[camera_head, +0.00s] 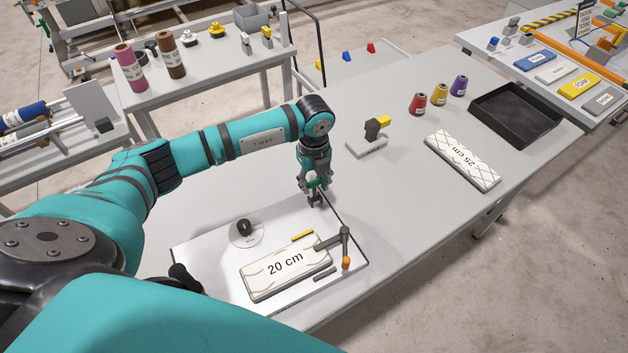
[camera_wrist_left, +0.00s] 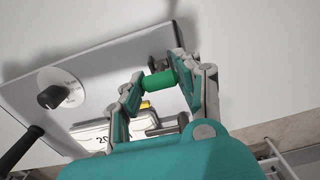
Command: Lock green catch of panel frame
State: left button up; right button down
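The panel frame (camera_head: 215,270) is a pale flat panel with dark edges, lying on the grey table. The green catch (camera_wrist_left: 158,84) is a short green cylinder at the panel's far right corner; in the head view only a bit of it shows under my gripper. My left gripper (camera_head: 315,190) points down over that corner. In the left wrist view its two fingers (camera_wrist_left: 158,88) are at the two ends of the green cylinder and look shut on it. The catch's dark base is partly hidden. My right gripper is not in view.
On the panel are a black knob (camera_head: 244,227), a white "20 cm" block (camera_head: 285,275), a clamp arm (camera_head: 335,240) with an orange tip and a yellow strip (camera_head: 303,235). A black handle (camera_head: 185,277) stands at its left.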

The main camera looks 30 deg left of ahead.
aim_at(316, 197)
pick_arm(q)
grip_shut()
jog(key=shift+d, duration=0.1)
jog(key=shift+s+d+t+y, duration=0.25)
jog(key=shift+t+y, duration=0.15)
jog(key=shift+y, duration=0.1)
jog(key=shift+s+d+f+t+y+b, duration=0.15)
jog(key=shift+d+t+y+b, duration=0.25)
jog(key=shift+y+b, duration=0.3)
jog(key=t+y+b, duration=0.1)
jog(key=b, duration=0.1)
jog(key=s+d+y+b, duration=0.1)
jog(key=b, duration=0.1)
jog(key=shift+d+f+t+y, duration=0.25)
jog(key=shift+f+t+y, duration=0.05)
jog(key=shift+f+t, duration=0.1)
jog(key=shift+c, duration=2.1)
grip_release()
jog(key=shift+s+d+r+t+y+b, duration=0.1)
jog(key=shift+s+d+t+y+b, duration=0.3)
jog(key=shift+b, duration=0.85)
jog(key=shift+w+a, duration=0.15)
grip_shut()
jog(key=o, duration=1.2)
grip_release()
